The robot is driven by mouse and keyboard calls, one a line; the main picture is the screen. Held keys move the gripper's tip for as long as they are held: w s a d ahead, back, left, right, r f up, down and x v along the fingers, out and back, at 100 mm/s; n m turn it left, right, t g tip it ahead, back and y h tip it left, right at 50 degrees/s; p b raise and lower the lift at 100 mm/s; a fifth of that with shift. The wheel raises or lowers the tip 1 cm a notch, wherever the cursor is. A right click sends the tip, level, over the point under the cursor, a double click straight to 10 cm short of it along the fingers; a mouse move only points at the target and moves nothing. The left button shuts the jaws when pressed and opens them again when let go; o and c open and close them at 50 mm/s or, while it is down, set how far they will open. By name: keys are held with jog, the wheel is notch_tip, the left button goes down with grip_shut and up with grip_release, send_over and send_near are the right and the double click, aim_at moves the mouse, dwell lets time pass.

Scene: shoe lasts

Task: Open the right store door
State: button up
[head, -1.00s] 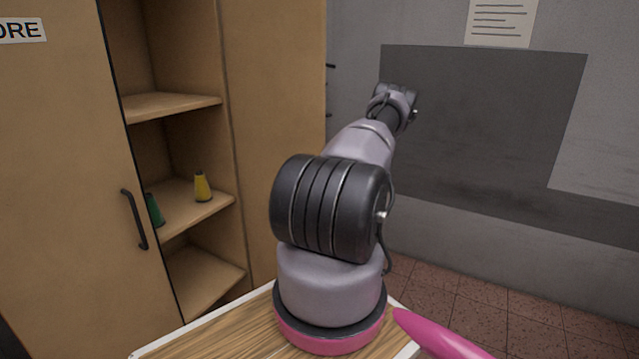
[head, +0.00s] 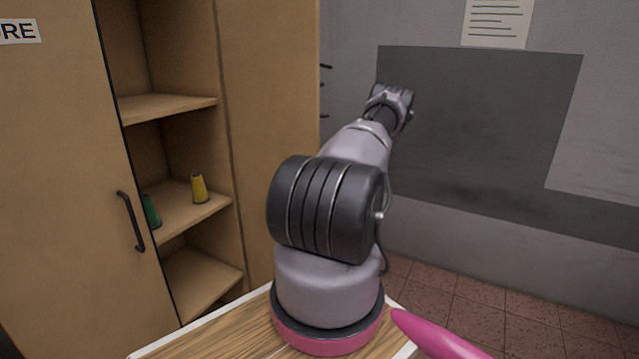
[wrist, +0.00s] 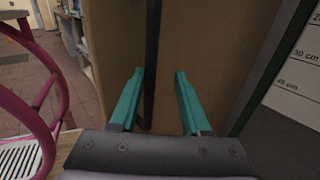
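The store cabinet shows in the head view, with its left door (head: 60,190) across the front and a black handle (head: 131,221) on it. To the right of that door the cabinet stands open on its shelves. A tan panel (head: 270,120) stands upright right of the shelves; it looks like the right door swung out, but I cannot be sure. In the wrist view my gripper (wrist: 160,85) has its two teal fingers apart. A tan surface (wrist: 215,50) with a dark vertical strip (wrist: 152,60) lies beyond them. Nothing is visibly gripped. The head view hides my gripper behind my arm.
A grey wall (head: 470,130) with a dark panel lies at the right. The wrist view shows a pink tubular frame (wrist: 45,85) at left and tiled floor.

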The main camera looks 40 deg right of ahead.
jog(key=v, duration=1)
jog(key=shift+d, duration=0.35)
jog(key=shift+s+d, duration=0.1)
jog(key=shift+s, duration=0.05)
